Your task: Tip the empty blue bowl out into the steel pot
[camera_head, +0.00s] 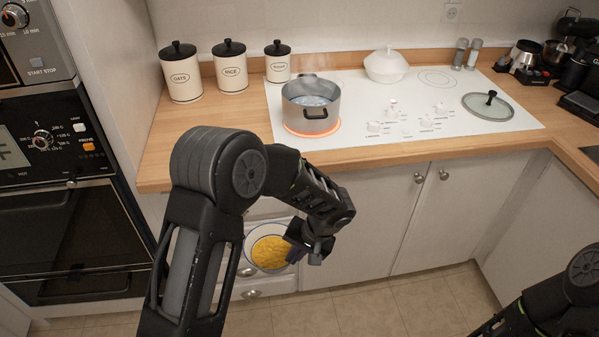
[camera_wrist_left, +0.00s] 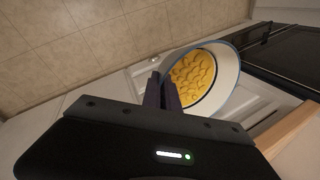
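A bowl (camera_head: 252,237), white inside with a blue rim, is held in the air in front of the lower drawers. It is not empty: yellow pasta-like pieces (camera_head: 270,253) lie in it. My left gripper (camera_head: 318,250) is at the bowl's right edge. In the left wrist view the fingers (camera_wrist_left: 163,92) are close together on the rim of the bowl (camera_wrist_left: 228,75). The steel pot (camera_head: 312,119) stands upright and uncovered on a glowing red burner, with what looks like water in it. My right arm shows at the lower right; its gripper is outside the picture.
Canisters (camera_head: 232,66) stand behind the pot to the left. A white lidded pot (camera_head: 386,66) and a glass lid (camera_head: 488,105) are on the white cooktop (camera_head: 450,130). The wooden counter edge (camera_head: 390,155) lies between bowl and pot. A wall oven (camera_head: 65,240) is at left.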

